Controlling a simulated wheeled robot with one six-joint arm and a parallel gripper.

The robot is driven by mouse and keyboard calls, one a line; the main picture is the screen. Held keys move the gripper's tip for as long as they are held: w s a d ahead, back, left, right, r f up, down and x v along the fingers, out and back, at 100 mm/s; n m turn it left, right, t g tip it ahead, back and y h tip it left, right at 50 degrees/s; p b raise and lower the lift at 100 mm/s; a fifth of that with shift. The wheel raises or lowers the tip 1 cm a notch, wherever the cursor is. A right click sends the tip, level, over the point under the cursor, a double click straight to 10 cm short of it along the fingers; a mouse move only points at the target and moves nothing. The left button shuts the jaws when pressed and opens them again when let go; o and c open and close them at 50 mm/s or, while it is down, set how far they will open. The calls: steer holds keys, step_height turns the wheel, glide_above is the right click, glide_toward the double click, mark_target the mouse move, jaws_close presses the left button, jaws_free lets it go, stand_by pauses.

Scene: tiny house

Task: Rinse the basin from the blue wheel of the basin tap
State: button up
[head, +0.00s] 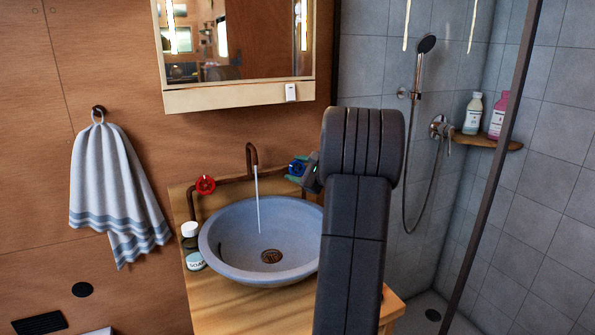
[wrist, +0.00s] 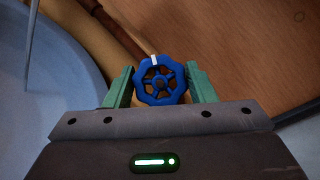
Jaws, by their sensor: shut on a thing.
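The blue wheel (head: 297,168) of the basin tap is on the right of the copper pipe, and the red wheel (head: 205,185) is on the left. My gripper (head: 308,170) is at the blue wheel, partly hidden by my arm. In the wrist view the blue wheel (wrist: 160,80) sits between the two green fingers (wrist: 160,88), which are shut on it. A white mark is at the wheel's top. A thin stream of water (head: 257,200) falls from the spout (head: 252,156) into the grey round basin (head: 222,255). The basin's drain (head: 271,256) shows; its right side is hidden by my arm.
A mirror cabinet (head: 240,92) hangs above. A towel (head: 115,190) hangs at left. The shower (head: 420,130) is at right.

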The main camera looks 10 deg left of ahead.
stand_by(0.4)
steer(key=o, duration=1)
steer(key=shift+c, duration=0.2)
steer(key=v, duration=1.3)
steer(key=shift+s+d, duration=0.25)
steer(key=shift+d, duration=0.05)
